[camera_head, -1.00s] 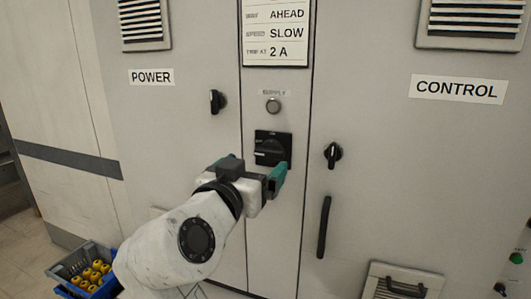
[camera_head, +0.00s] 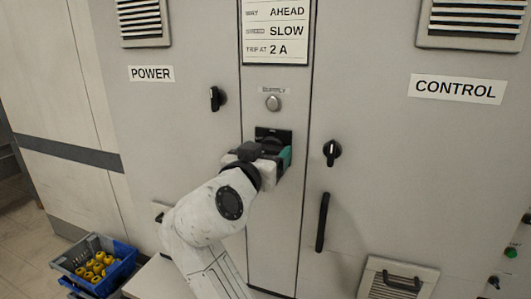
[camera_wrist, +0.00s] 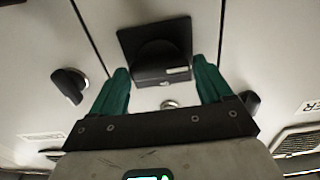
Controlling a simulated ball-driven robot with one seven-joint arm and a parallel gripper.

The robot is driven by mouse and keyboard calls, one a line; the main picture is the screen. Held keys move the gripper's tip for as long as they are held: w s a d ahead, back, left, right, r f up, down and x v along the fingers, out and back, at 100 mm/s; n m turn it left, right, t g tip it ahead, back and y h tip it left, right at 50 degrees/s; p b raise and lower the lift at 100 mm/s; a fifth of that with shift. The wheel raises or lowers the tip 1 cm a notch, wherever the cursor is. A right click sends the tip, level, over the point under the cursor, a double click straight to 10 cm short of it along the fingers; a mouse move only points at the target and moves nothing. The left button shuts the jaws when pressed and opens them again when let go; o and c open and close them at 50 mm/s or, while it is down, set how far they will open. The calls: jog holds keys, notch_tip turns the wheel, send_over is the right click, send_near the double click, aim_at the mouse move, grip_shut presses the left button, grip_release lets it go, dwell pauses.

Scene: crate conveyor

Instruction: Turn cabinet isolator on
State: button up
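The cabinet isolator (camera_head: 273,134) is a black rotary switch on a square black plate, on the narrow middle panel below a round SUPPLY lamp or button (camera_head: 273,103). My gripper (camera_head: 270,160) is in front of it and hides most of the knob. In the wrist view the isolator (camera_wrist: 155,45) lies just beyond the fingertips. My gripper (camera_wrist: 162,75) is open there, its two green fingers apart with nothing held between them. The knob lies between the finger lines; contact is not visible.
Black rotary knobs flank the isolator on the POWER door (camera_head: 216,99) and the CONTROL door (camera_head: 332,152). A long black door handle (camera_head: 323,222) stands at lower right.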

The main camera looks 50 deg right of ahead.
jog(key=c, duration=0.7)
jog(key=shift+f+b, duration=0.1)
jog(key=shift+b, duration=0.4)
jog(key=m+b, duration=0.6)
jog(key=b, duration=0.1)
jog(key=m+b, duration=0.6)
jog(key=b, duration=0.2)
jog(key=m+b, duration=0.5)
jog(key=b, duration=0.2)
jog(key=shift+s+d+f+m, duration=0.1)
jog(key=shift+s+f+m, duration=0.15)
jog(key=shift+m, duration=0.15)
jog(key=o, duration=1.1)
jog(key=shift+r, duration=0.1)
jog(key=shift+c, duration=0.2)
